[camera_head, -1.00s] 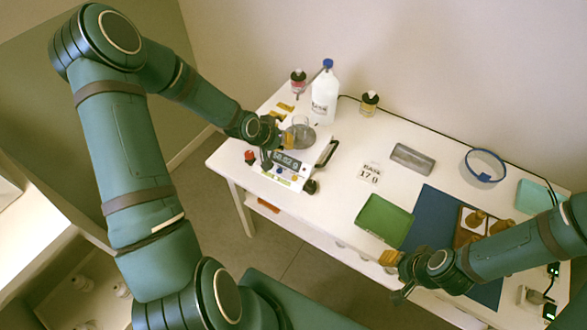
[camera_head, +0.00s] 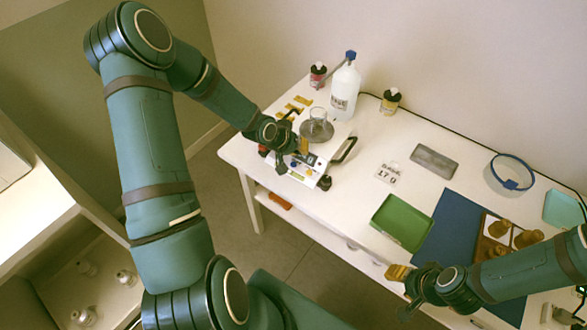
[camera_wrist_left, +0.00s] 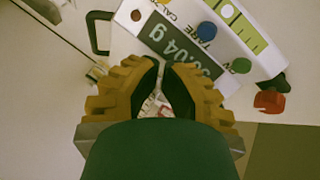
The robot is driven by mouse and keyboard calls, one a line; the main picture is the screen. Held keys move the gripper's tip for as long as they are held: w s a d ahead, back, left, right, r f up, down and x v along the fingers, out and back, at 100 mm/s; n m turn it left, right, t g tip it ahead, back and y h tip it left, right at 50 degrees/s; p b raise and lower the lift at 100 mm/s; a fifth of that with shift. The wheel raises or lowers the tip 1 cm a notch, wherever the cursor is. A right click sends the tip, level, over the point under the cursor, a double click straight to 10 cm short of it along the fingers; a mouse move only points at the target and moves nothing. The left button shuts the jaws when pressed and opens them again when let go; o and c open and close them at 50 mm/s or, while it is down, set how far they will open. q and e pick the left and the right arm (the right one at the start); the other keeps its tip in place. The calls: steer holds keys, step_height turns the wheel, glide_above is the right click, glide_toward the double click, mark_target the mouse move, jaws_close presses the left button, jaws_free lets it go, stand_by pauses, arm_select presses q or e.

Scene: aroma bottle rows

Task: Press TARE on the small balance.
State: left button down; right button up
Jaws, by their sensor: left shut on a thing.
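The small white balance (camera_head: 297,179) stands at the left end of the table. A glass beaker (camera_head: 318,114) stands on its round grey pan (camera_head: 316,131). In the left wrist view the balance's display (camera_wrist_left: 167,38) shows grams, with its first digits partly hidden. A blue button (camera_wrist_left: 206,31) sits beside the word TARE, and a green button (camera_wrist_left: 241,65) is further along. My left gripper (camera_head: 303,152) is over the balance front and covers part of the display. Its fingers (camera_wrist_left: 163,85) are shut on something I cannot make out. My right gripper (camera_head: 400,289) hangs near the table's front edge.
A black handle (camera_head: 345,151) is right of the balance. A green tray (camera_head: 402,222), a grey case (camera_head: 434,161) and a blue mat (camera_head: 447,245) lie further right.

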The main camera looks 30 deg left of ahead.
mark_target(304, 161)
arm_select(q)
steer(key=shift+f+b, duration=0.75)
steer(key=shift+f, duration=0.7)
steer(key=shift+f, duration=0.1)
steer(key=shift+f, duration=0.35)
steer(key=shift+f+b, duration=0.4)
steer(key=shift+b, duration=0.15)
stand_by(0.6)
steer(key=shift+r, duration=0.1)
steer(key=shift+r+p, duration=0.7)
steer(key=shift+r, duration=0.05)
steer(key=shift+r, duration=0.1)
